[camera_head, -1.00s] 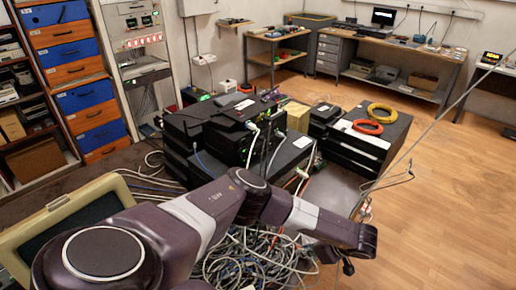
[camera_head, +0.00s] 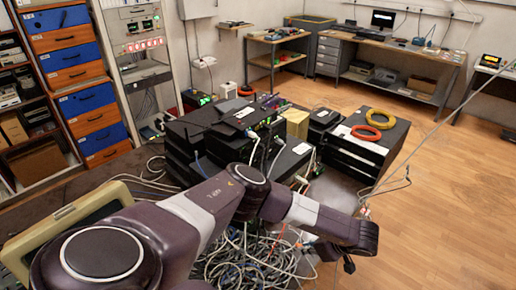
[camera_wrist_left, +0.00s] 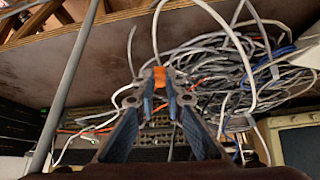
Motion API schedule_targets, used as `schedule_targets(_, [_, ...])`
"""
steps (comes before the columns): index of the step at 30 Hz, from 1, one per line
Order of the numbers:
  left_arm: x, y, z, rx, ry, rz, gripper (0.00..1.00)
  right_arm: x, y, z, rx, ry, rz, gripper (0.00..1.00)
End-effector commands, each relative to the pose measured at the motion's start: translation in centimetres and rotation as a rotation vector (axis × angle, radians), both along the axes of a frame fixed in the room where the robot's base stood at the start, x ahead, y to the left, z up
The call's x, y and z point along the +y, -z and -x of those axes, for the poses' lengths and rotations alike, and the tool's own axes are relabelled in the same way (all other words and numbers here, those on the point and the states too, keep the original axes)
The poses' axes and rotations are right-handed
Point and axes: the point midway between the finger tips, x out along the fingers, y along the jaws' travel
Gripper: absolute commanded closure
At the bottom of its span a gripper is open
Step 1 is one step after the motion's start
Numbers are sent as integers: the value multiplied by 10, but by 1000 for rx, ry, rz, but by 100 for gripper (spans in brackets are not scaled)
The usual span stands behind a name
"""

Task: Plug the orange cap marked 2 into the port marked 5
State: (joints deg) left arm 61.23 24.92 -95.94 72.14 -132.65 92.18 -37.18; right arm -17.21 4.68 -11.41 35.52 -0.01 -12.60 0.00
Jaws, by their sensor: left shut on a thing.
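My left gripper (camera_wrist_left: 160,90) has its two blue-padded fingers closed on a small orange cap (camera_wrist_left: 160,75), seen in the left wrist view. A white cable arches up close behind the cap. The number on the cap cannot be read. In the head view my left gripper (camera_head: 346,263) hangs at the end of the dark arm at lower right, small and partly hidden by the wrist. No port marked 5 can be made out in either view. My right gripper is not in view.
A tangle of grey and white cables (camera_wrist_left: 225,75) lies close to the gripper. A stack of black network devices (camera_head: 215,140) stands beyond the arm. A black cabinet (camera_head: 375,150) carries yellow and red cable coils. The wooden floor (camera_head: 450,190) at right is open.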

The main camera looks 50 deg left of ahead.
Motion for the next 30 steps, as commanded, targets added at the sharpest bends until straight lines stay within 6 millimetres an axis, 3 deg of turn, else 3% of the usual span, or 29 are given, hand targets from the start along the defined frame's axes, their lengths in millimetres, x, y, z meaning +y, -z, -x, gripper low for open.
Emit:
schedule_targets(3, [0, 0, 0, 0, 0, 0, 100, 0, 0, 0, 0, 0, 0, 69])
schedule_targets(4, [0, 0, 0, 0, 0, 0, 93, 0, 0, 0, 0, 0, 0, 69])
schedule_targets(6, [0, 0, 0, 0, 0, 0, 100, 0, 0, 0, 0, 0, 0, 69])
schedule_targets(14, [3, 1, 0, 0, -4, -1, 100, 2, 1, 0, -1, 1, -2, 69])
schedule_targets(17, [25, 1, -2, 0, -29, -5, 100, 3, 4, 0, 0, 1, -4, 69])
schedule_targets(24, [98, -1, -4, 0, -120, -3, 100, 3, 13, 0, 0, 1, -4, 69])
schedule_targets(30, [117, -3, -3, -1, -141, 1, 100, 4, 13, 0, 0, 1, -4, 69])
